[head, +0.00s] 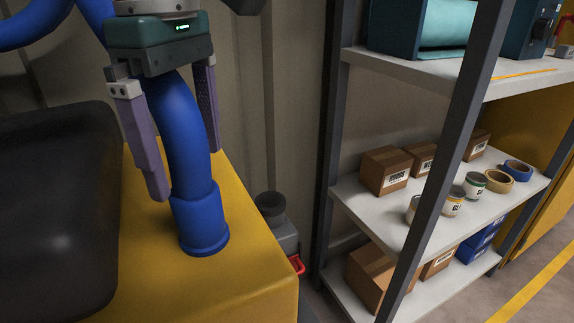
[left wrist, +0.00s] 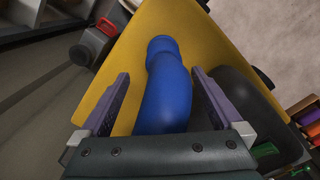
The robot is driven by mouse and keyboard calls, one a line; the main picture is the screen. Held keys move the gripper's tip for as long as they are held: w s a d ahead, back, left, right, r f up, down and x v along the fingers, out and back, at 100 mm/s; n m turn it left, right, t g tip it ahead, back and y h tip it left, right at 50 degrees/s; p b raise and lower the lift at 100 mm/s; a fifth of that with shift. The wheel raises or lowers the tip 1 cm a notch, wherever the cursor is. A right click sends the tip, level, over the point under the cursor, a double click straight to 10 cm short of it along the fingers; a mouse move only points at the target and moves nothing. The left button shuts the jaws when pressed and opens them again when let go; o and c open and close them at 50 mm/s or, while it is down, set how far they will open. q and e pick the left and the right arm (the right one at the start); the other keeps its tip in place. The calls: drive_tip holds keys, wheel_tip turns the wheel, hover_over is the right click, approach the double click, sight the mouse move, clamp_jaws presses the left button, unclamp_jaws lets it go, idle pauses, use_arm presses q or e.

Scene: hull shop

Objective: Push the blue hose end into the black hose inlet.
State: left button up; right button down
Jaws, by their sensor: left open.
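The blue hose (head: 178,125) comes down from above and ends in a wider blue cuff, the hose end (head: 200,220), with a flared rim. The cuff is upright on or just above the yellow housing (head: 250,270); I cannot tell which. The hose end also shows in the left wrist view (left wrist: 162,46). My left gripper (head: 188,172) is open, its purple fingers on either side of the hose above the cuff, with gaps visible in the left wrist view (left wrist: 161,73). I cannot make out a black hose inlet; the cuff hides what lies under it. My right gripper is not in view.
A large dark rounded body (head: 50,210) lies left of the hose. A grey unit with a dark round top (head: 270,205) and red handle (head: 296,264) stands behind the housing. A shelf rack (head: 400,210) with boxes, cans and tape rolls stands right.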

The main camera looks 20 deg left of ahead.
sight(194, 185)
use_arm(q)
drive_tip(key=shift+f, duration=1.7)
drive_tip(key=f, duration=0.5)
drive_tip(key=shift+s+d+f, duration=0.1)
drive_tip(key=shift+s+d, duration=0.05)
drive_tip(key=shift+s, duration=0.15)
drive_tip(key=c, duration=1.2)
